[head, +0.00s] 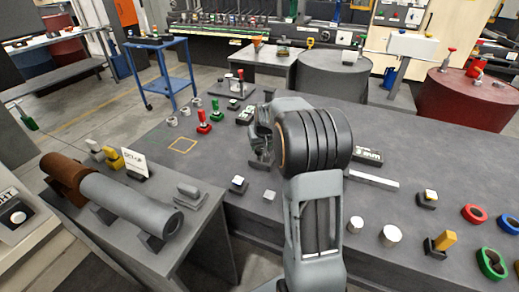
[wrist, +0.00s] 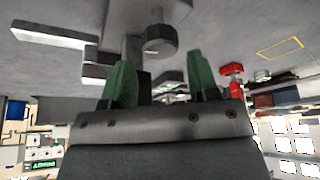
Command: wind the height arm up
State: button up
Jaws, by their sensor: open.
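The height arm is not clearly identifiable. In the wrist view a grey stepped bar (wrist: 70,40) and a dark round knob (wrist: 160,38) show at the top. The knob lies just beyond my gripper (wrist: 160,76), roughly in line with the gap between its green-tipped fingers. The fingers are apart and nothing shows gripped between them. I cannot tell whether the knob belongs to the height arm. In the head view my gripper (head: 262,135) is over the grey bench, mostly hidden behind my own dark wrist joint. That joint and my arm also hide part of the bench there.
A red handle (head: 203,123) and a green handle (head: 215,109) stand left of my gripper, near a yellow outline (head: 183,145). A long grey and brown tube (head: 130,203) lies on the left bench. White-topped cylinders (head: 390,236) and coloured rings (head: 474,214) are at right.

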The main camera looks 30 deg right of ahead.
aim_at(260, 148)
jog(key=shift+x, duration=1.8)
jog(key=shift+c, duration=0.5)
jog(key=c, duration=0.6)
jog(key=shift+o, duration=0.2)
